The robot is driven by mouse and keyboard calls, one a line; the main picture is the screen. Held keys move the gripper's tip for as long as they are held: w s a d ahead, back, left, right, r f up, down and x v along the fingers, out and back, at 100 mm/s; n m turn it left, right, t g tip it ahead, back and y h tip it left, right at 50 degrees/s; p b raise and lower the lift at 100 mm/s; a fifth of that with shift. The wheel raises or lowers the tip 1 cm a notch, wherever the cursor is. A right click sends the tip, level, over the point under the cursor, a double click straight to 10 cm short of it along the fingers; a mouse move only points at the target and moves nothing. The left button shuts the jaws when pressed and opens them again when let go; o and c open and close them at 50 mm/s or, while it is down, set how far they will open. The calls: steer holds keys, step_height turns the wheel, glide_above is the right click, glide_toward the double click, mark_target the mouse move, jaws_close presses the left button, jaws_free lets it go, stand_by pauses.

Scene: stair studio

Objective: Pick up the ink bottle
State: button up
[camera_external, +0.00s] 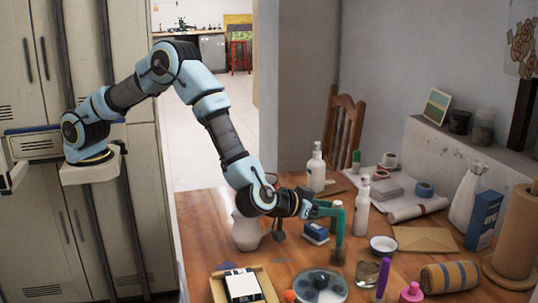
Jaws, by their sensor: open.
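My gripper (338,238) reaches over the table from the left, its teal fingers pointing down; it is open. A small dark brownish object (337,258) is right at the fingertips, partly covered by them; it may be the ink bottle, but it is too small to tell. A small blue block-shaped item with a white band (315,233) stands just left of the fingers and could also be the ink bottle. I cannot tell whether the fingers touch either one.
A white spray bottle (361,208) stands close right of the fingers, and a white pump bottle (316,168) behind. A small bowl (383,246) is at right, a round palette (320,288) in front, a white vase (246,232) at left. The right side of the wooden table (204,222) is crowded.

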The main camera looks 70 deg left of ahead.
mark_target(337, 206)
steer(key=shift+x, duration=1.55)
steer(key=shift+s+f, duration=0.1)
steer(key=shift+f, duration=0.1)
jaws_close()
